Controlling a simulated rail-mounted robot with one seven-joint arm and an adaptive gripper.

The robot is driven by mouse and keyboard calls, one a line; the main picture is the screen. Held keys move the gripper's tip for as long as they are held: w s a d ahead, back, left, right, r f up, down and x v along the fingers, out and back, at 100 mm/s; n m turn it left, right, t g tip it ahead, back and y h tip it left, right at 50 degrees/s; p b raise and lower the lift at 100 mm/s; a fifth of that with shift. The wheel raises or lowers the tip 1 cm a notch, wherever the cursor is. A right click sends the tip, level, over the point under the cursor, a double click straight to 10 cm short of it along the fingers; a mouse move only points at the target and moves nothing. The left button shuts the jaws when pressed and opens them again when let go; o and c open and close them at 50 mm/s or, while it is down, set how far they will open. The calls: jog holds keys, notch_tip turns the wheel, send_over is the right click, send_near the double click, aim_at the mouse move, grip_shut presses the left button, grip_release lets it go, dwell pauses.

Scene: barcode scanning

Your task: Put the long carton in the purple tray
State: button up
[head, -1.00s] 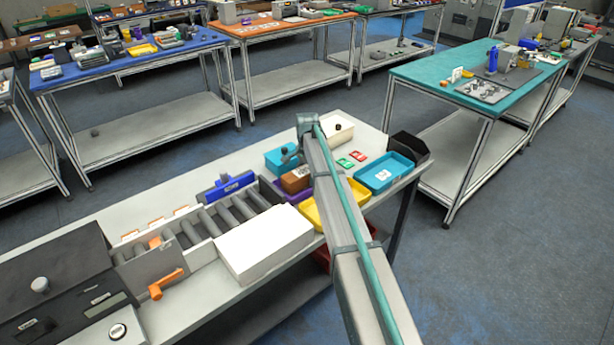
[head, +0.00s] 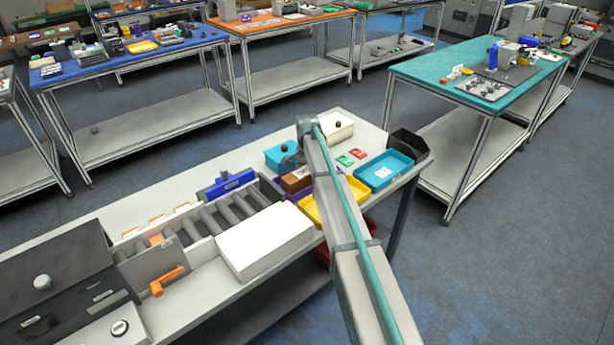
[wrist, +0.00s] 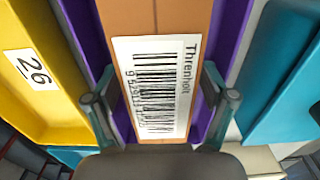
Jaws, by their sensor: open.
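The long carton (wrist: 128,18) is brown-orange with a white barcode label reading "Threnholt". In the wrist view it lies lengthwise within the purple tray (wrist: 234,35), whose purple sides show on both sides of it. Whether its whole base rests on the tray floor is hard to tell. My gripper (wrist: 158,103) is open, one finger on each side of the carton, with the label between them. In the head view the carton (head: 293,183) shows left of my arm, which hides part of it and the tray.
In the head view a roller conveyor (head: 225,212), a white box (head: 262,240) and a blue tray (head: 384,170) share the bench.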

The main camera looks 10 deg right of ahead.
aim_at(307, 170)
notch_tip(307, 170, up, 12)
jog(key=b, duration=0.3)
jog(key=shift+r, duration=0.15)
